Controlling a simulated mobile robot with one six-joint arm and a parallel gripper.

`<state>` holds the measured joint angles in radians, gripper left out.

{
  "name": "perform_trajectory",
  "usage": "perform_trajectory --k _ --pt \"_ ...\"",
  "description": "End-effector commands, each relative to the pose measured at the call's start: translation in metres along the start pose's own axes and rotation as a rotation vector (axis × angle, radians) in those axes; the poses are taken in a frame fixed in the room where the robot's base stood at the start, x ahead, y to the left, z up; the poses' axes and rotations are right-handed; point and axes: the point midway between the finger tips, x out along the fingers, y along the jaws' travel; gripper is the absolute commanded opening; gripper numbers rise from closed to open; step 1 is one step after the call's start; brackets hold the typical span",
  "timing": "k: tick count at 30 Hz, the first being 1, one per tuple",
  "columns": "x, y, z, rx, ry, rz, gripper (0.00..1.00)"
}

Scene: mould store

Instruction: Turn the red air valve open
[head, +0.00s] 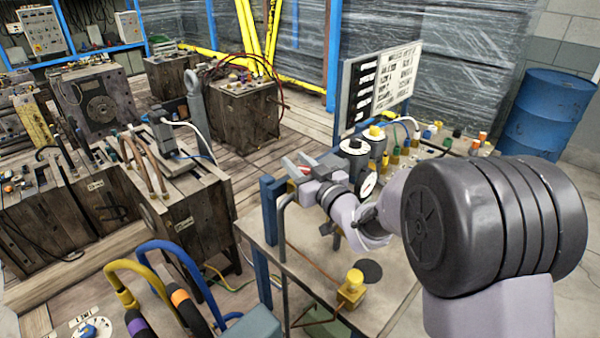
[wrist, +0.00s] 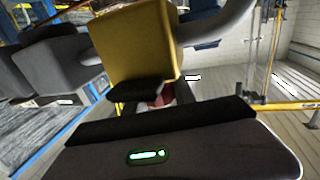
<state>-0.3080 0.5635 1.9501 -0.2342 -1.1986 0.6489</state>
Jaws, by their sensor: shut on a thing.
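The red air valve shows in the head view as a small red handle (head: 290,167) at the far end of my gripper (head: 303,172). In the wrist view a bit of dark red (wrist: 160,96) shows between the two dark fingers of my gripper (wrist: 160,105), below a yellow block (wrist: 135,45). My gripper is shut on the red valve handle at the left edge of the bench. The fingers and yellow block hide most of the handle, so its angle cannot be told.
The bench (head: 310,270) carries a yellow-topped fitting (head: 352,285), a dial gauge (head: 368,184) and several coloured knobs. A white labelled board (head: 397,77) stands at its back. Wooden mould blocks (head: 185,205) stand left; a blue drum (head: 548,115) stands right.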

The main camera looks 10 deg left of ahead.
Motion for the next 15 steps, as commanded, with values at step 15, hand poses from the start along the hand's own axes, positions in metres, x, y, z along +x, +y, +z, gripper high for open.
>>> perform_trajectory --k 15 --pt "-0.003 -0.012 -0.005 0.0 -0.003 -0.488 0.0"
